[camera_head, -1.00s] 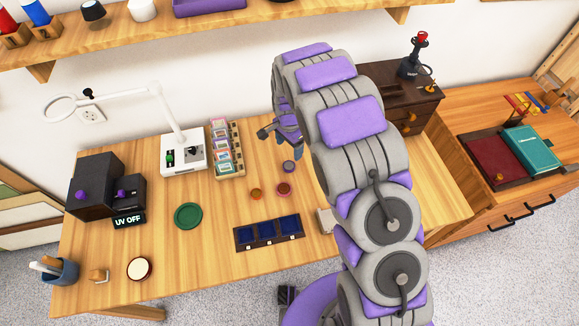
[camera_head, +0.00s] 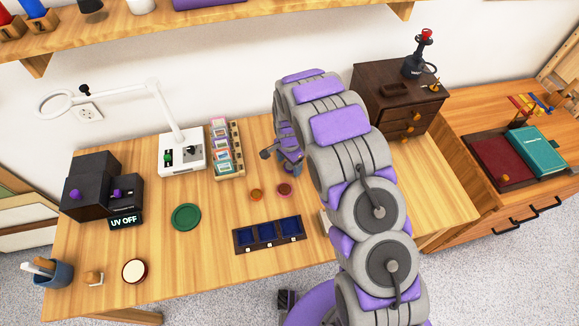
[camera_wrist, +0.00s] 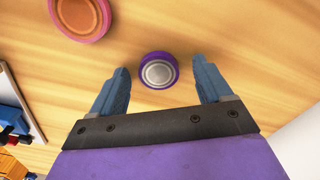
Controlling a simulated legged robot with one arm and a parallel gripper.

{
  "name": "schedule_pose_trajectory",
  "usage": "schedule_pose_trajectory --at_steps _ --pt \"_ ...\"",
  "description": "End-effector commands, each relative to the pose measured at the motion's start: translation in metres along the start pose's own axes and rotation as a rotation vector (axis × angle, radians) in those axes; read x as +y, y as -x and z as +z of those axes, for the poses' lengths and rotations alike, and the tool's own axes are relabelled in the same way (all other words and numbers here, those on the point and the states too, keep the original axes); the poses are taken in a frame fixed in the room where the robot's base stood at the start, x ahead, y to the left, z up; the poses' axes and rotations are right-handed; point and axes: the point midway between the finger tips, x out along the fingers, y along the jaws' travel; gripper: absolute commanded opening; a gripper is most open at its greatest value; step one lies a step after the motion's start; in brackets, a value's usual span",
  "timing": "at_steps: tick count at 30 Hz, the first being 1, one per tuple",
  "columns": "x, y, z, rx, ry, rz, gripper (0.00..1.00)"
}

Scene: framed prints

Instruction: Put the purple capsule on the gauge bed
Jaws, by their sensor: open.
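The purple capsule (camera_wrist: 158,72) is a small round disc with a purple rim and a pale ringed top. It lies on the wooden table, between and slightly beyond the fingertips in the wrist view. My gripper (camera_wrist: 161,80) is open with its two blue fingers apart and nothing held. In the head view my gripper (camera_head: 293,166) is low over the table and hides the capsule. I cannot tell for sure which thing is the gauge bed; a black stand with a red top (camera_head: 417,65) is on the dark drawer cabinet (camera_head: 385,98).
A reddish capsule (camera_head: 284,189) lies close by, also in the wrist view (camera_wrist: 80,15), with an orange one (camera_head: 256,195) beside it. A blue-lined tray (camera_head: 269,234), card rack (camera_head: 226,150), white lamp base (camera_head: 182,152) and green disc (camera_head: 186,217) stand around.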

Motion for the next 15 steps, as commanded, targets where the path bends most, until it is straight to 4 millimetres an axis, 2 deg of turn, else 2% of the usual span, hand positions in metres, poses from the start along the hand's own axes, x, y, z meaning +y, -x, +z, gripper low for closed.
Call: schedule_pose_trajectory --at_steps 2,15 --pt "0.0002 0.0005 -0.0002 0.000 0.000 0.000 0.78" --pt "0.0004 0.0006 -0.0005 -0.001 -0.001 0.000 0.35"
